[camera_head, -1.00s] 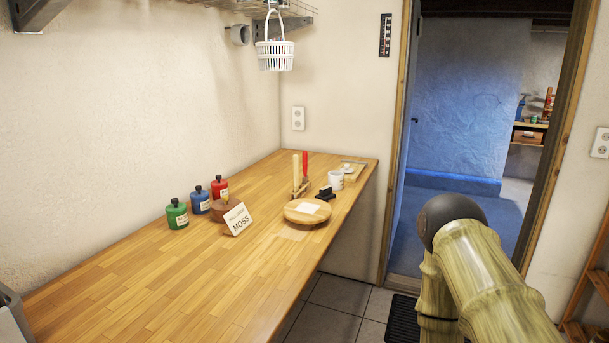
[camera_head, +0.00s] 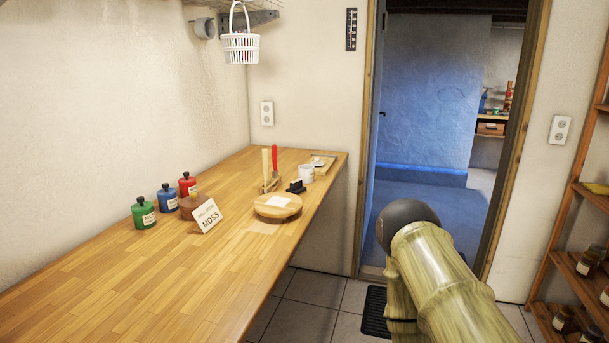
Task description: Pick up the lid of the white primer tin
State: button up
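A small white tin (camera_head: 306,173) stands near the far right end of the wooden workbench (camera_head: 150,270). It looks like the primer tin, but no label is readable. I cannot make out whether a lid sits on it. My gripper is not in view. Part of my arm shows at the lower right, apart from the bench and the tin.
Around the tin are a small wooden tray (camera_head: 331,158), a black block (camera_head: 296,187), a round wooden board (camera_head: 277,207) and a stand with upright handles (camera_head: 270,180). Green (camera_head: 143,213), blue (camera_head: 168,198) and red (camera_head: 187,184) bottles and a MOSS sign (camera_head: 207,216) stand left.

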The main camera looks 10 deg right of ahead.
aim_at(316, 162)
jog(key=z, duration=0.6)
jog(key=i, duration=2.3)
jog(key=u, duration=0.6)
